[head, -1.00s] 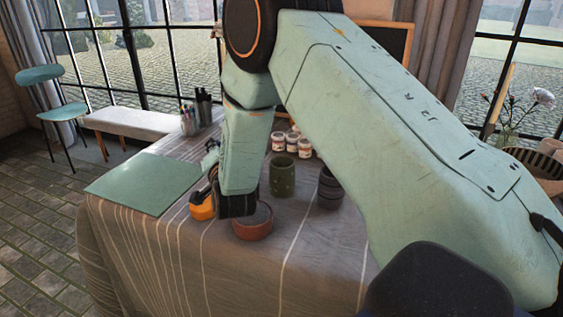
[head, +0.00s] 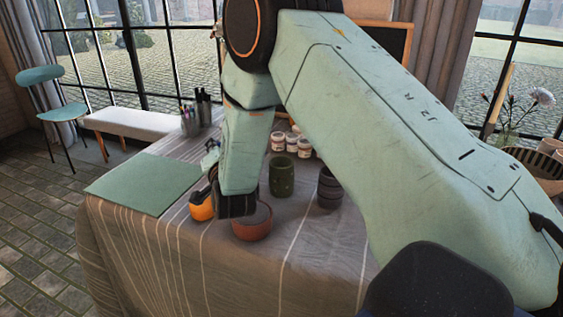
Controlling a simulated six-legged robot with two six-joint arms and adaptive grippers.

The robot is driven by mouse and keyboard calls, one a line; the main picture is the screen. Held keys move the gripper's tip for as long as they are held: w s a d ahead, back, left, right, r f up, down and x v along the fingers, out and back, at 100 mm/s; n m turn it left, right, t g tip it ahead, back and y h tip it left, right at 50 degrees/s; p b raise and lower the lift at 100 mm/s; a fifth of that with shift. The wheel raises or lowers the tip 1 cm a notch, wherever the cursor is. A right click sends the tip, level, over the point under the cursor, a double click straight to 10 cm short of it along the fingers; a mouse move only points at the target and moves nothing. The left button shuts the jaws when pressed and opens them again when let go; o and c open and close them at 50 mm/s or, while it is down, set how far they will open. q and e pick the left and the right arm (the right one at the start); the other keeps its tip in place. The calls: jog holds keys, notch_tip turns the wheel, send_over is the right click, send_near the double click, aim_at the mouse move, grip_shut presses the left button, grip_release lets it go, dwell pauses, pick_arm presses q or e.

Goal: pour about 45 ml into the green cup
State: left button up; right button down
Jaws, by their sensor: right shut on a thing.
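The green cup (head: 281,177) stands upright on the cloth-covered table, right of my right gripper. My right arm comes in from the right and bends down to the table. My right gripper (head: 207,196) is low over the table, partly hidden by its own wrist. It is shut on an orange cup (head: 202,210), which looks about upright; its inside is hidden. I cannot tell whether it touches the table. My left gripper is not in view.
A reddish-brown bowl (head: 252,228) stands close beside my right wrist. Dark stacked cups (head: 329,190) stand right of the green cup, and small paint jars (head: 278,142) behind it. A green board (head: 145,184) lies at left. A pen holder (head: 190,124) stands at the back.

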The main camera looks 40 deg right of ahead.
jog(key=shift+w+a+f+n, duration=0.2)
jog(key=shift+a+f+n, duration=0.2)
jog(key=shift+f, duration=0.1)
jog(key=w+a+f+n+b, duration=0.1)
jog(key=w+a+f+n, duration=0.1)
jog(key=a+f+n, duration=0.1)
jog(key=shift+a+f+n, duration=0.4)
jog(key=shift+f+n, duration=0.4)
jog(key=shift+n, duration=0.1)
dwell(0.5)
